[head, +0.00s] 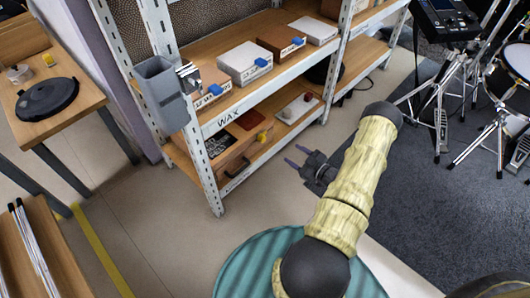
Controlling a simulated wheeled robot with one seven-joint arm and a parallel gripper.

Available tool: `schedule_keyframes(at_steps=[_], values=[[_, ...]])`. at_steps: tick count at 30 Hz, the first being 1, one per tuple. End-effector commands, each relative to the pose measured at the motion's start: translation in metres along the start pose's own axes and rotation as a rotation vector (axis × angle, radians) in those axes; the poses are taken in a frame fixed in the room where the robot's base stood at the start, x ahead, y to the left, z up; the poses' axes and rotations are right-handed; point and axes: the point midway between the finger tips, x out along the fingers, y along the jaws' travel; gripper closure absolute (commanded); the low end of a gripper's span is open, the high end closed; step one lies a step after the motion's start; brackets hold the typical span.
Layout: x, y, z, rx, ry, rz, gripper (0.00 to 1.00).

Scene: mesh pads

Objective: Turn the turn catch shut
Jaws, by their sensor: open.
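On the lower shelf of the rack sits a wooden case (222,157) with a dark handle (238,169) on its front. A small yellow piece (262,136) shows at the right end of the case; it looks like the turn catch, but it is too small to tell which way it is turned. My gripper (294,154) is open and empty.
The metal rack's front post (204,165) stands left of the case. The upper shelf, labelled WAX (229,118), overhangs it and holds several boxes. A white tray (299,109) lies right of the case. Clear floor (160,215) lies front left; a drum kit (508,75) stands right.

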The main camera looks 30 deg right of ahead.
Motion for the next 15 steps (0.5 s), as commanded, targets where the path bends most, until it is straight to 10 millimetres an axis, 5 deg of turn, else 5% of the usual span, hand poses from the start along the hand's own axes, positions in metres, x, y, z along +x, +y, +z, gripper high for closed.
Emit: schedule_keyframes(at_steps=[1, 3, 15], values=[[-0.006, -0.01, 0.024, 0.007, 0.035, 0.015, 0.48], [-0.012, -0.016, 0.033, 0.01, 0.074, 0.028, 0.48], [-0.017, -0.02, 0.034, 0.011, 0.113, 0.035, 0.48]])
